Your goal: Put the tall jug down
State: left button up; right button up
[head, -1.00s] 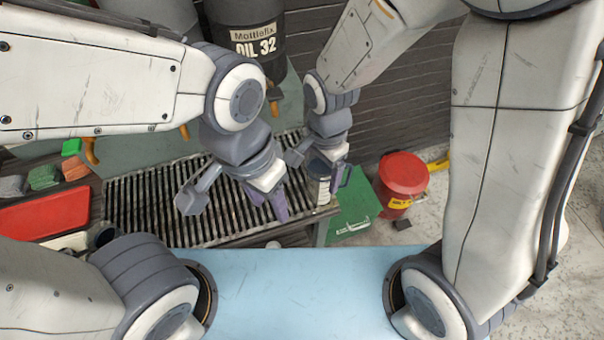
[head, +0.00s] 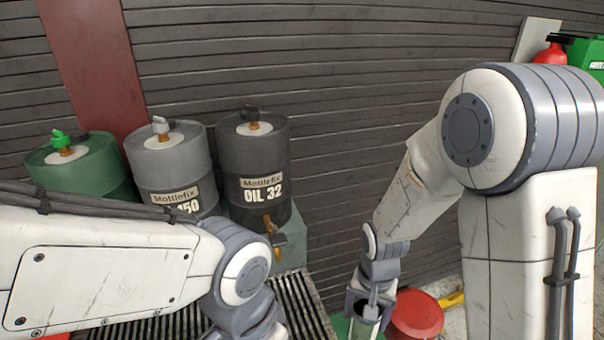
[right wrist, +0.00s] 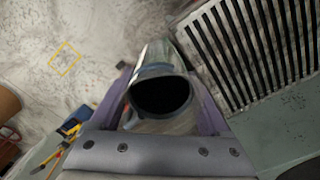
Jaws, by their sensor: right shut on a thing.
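The tall jug (right wrist: 157,52) is a grey metallic vessel with a round dark mouth facing the camera in the right wrist view. My right gripper (right wrist: 160,105) is shut on it, with one purple finger on each side. In the head view the right gripper (head: 369,306) is at the bottom edge, right of the grate, and only a small part of the jug (head: 364,328) shows there. The jug's base is hidden. My left arm comes in from the left, but its gripper is below the head view.
A slatted grate (head: 300,303) lies left of the right gripper; it also shows in the right wrist view (right wrist: 258,50). Drums stand behind, including a black OIL 32 drum (head: 255,170) with a tap. A red bin (head: 416,316) is close on the right. A yellow square (right wrist: 65,58) marks pale floor.

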jog(key=w+d+f+n, duration=0.3)
jog(key=d+f+n, duration=0.1)
jog(key=f, duration=0.3)
jog(key=shift+w+d+f+n, duration=0.2)
jog(key=shift+d+n, duration=0.15)
jog(key=shift+n, duration=0.05)
